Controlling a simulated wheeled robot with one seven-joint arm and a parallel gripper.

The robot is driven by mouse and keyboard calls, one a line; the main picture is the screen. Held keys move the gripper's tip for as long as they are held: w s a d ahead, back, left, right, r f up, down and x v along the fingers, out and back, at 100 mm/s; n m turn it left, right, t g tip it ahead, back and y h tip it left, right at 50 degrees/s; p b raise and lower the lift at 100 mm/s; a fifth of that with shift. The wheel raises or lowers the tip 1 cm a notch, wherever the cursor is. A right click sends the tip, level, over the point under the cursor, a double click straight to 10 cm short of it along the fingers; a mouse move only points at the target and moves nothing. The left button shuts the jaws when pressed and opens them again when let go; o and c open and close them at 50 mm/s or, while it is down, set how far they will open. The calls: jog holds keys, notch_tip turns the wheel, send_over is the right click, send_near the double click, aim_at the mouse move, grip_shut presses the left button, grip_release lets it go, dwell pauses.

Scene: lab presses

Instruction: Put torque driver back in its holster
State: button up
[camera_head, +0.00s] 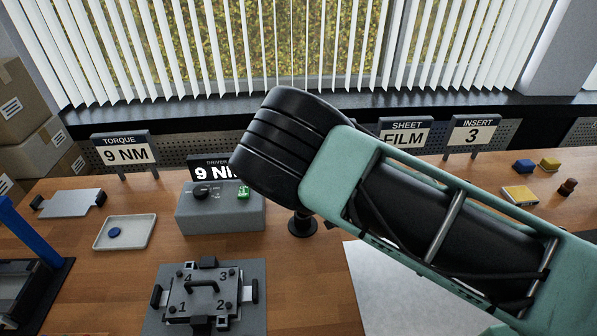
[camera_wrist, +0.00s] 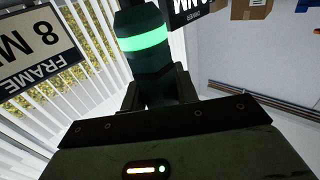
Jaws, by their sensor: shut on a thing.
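The torque driver (camera_wrist: 142,62) is a dark cylinder with a glowing green ring, seen in the wrist view. My gripper (camera_wrist: 158,88) is shut on it, one finger on each side. The driver's upper end runs out of the wrist view's top edge. In the head view my arm fills the middle and right, and neither gripper nor driver shows. A small black round stand (camera_head: 302,224), perhaps the holster, is on the table beside the grey driver box (camera_head: 222,216); my arm hides its upper part.
A fixture plate with numbers (camera_head: 205,296) is at the front. A tray with a blue disc (camera_head: 124,233) and a grey plate (camera_head: 70,203) are at left. A blue-framed press (camera_head: 30,240) stands at the left edge.

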jog(key=shift+f+b, duration=2.2)
jog(key=shift+f, duration=0.65)
dwell(0.3)
jog(key=o, duration=1.2)
jog(key=shift+c, duration=0.2)
jog(key=shift+f, duration=0.1)
jog(key=shift+s+d, duration=0.1)
jog(key=b+v, duration=0.4)
jog(key=v, duration=1.3)
jog(key=shift+b, duration=0.35)
